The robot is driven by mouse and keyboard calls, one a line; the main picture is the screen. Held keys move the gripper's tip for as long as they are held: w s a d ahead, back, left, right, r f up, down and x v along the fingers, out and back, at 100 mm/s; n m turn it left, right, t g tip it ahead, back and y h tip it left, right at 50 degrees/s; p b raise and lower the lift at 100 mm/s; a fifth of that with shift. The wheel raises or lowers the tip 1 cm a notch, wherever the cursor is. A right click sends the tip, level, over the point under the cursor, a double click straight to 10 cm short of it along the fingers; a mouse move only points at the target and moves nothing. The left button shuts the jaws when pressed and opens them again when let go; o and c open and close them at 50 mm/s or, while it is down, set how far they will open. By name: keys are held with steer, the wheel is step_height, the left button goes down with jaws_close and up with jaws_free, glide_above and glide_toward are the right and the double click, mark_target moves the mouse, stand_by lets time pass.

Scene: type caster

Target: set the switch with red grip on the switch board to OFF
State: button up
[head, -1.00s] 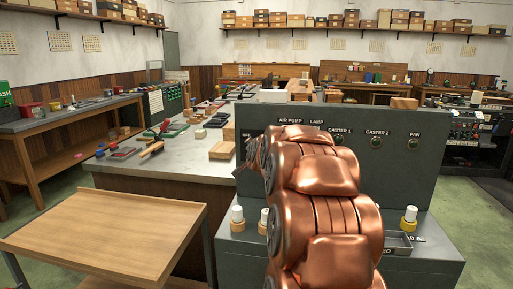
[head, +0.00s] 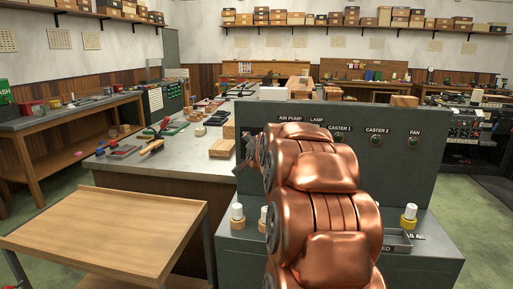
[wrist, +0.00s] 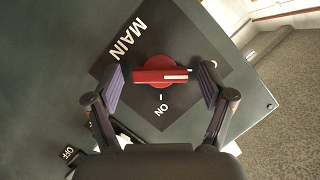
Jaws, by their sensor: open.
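The red grip (wrist: 162,75) of a rotary switch sits on a dark plate marked MAIN in the wrist view. A white line on the grip points to the right, toward a small white mark partly hidden by a finger. My gripper (wrist: 161,70) is open, with one finger on each side of the grip and a gap at both sides.
The board carries labelled knobs such as CASTER 2 (head: 376,140) and FAN (head: 413,142). White-and-yellow posts (head: 409,216) stand on its lower ledge. A wooden trolley (head: 100,232) is at the left.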

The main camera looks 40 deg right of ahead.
steer(key=shift+s, duration=0.1)
steer(key=v, duration=1.2)
stand_by(0.7)
steer(key=s+a+f+n+g+y+p, duration=0.2)
steer(key=a+f+n+y, duration=0.1)
steer(key=a, duration=0.6)
steer(key=s+a+f+n+g+y+p, duration=0.1)
steer(key=s+a+f+n+y+p, duration=0.2)
steer(key=a, duration=0.6)
steer(key=a+f+n+g+y+p, duration=0.15)
steer(key=a+f+n, duration=0.25)
steer(key=a, duration=0.5)
steer(key=s+a+f+n+g+y+p, duration=0.1)
steer(key=s+a+n+g, duration=0.2)
steer(key=s, duration=0.9)
steer(key=s+a+f+n+g+y+p, duration=0.1)
steer(key=s+a+n+g, duration=0.3)
steer(key=s, duration=0.8)
steer(key=a+f+g+p, duration=0.1)
steer(key=a+g, duration=0.1)
steer(key=a, duration=0.1)
steer(key=shift+s, duration=0.2)
steer(key=shift+f, duration=0.1)
